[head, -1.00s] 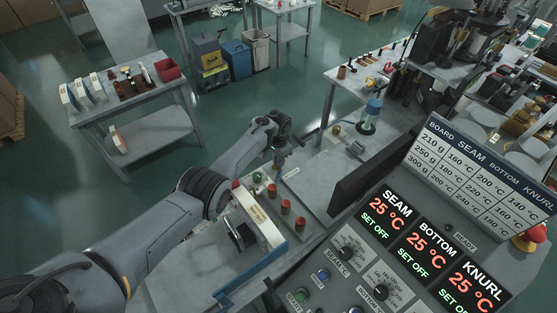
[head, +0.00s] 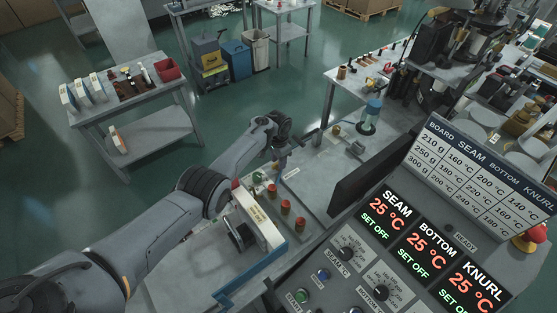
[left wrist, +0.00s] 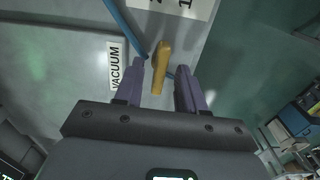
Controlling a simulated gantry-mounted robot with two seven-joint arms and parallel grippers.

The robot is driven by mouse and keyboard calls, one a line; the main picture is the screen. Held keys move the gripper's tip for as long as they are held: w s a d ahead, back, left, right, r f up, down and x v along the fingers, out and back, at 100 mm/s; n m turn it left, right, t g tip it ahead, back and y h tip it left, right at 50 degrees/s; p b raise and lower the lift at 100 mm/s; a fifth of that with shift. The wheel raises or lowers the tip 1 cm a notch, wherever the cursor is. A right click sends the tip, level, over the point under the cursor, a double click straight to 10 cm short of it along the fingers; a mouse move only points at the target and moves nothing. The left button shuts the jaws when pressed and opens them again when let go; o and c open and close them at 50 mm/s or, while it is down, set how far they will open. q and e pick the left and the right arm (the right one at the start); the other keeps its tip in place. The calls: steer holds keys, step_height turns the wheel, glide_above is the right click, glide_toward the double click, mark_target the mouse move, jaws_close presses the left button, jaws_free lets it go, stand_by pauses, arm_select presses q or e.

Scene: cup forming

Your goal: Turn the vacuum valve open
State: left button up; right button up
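The vacuum valve shows in the left wrist view as a yellow lever handle (left wrist: 161,66) next to a white label reading VACUUM (left wrist: 115,65) on a grey surface. A blue hose (left wrist: 124,28) runs close to the lever. My left gripper (left wrist: 160,70) is open, with its two purple fingers on either side of the lever. Small gaps show between the lever and the fingers. In the head view my left gripper (head: 279,163) is pointed down at the bench, and the lever cannot be made out there. My right gripper is in neither view.
Several red-topped cylinders (head: 285,207) stand on the bench near my left arm. A white box (head: 258,222) is beside them. A control panel (head: 400,245) with SEAM, BOTTOM and KNURL displays fills the right. A dark upright panel (head: 366,178) stands between.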

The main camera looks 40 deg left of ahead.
arm_select(q)
steer(key=shift+r+p, duration=0.35)
steer(key=shift+r, duration=0.3)
step_height(320, 180, up, 10)
steer(key=p, duration=0.2)
steer(key=shift+f, duration=0.25)
steer(key=shift+s, duration=0.1)
